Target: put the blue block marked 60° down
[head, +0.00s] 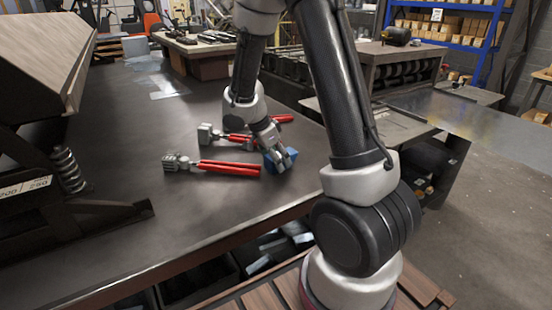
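The blue block (291,155) is at my gripper's fingertips, near the right edge of the dark metal table. My gripper (279,160) points down and its fingers cover part of the block, one on the near side. It looks shut on the block. The block is low over the tabletop; I cannot tell whether it touches it. No 60° mark is readable at this size.
Two red-handled hand tools (212,166) lie just left of the block, one behind the other. A machine with a spring (68,170) stands at left. Bins sit under the table's front edge.

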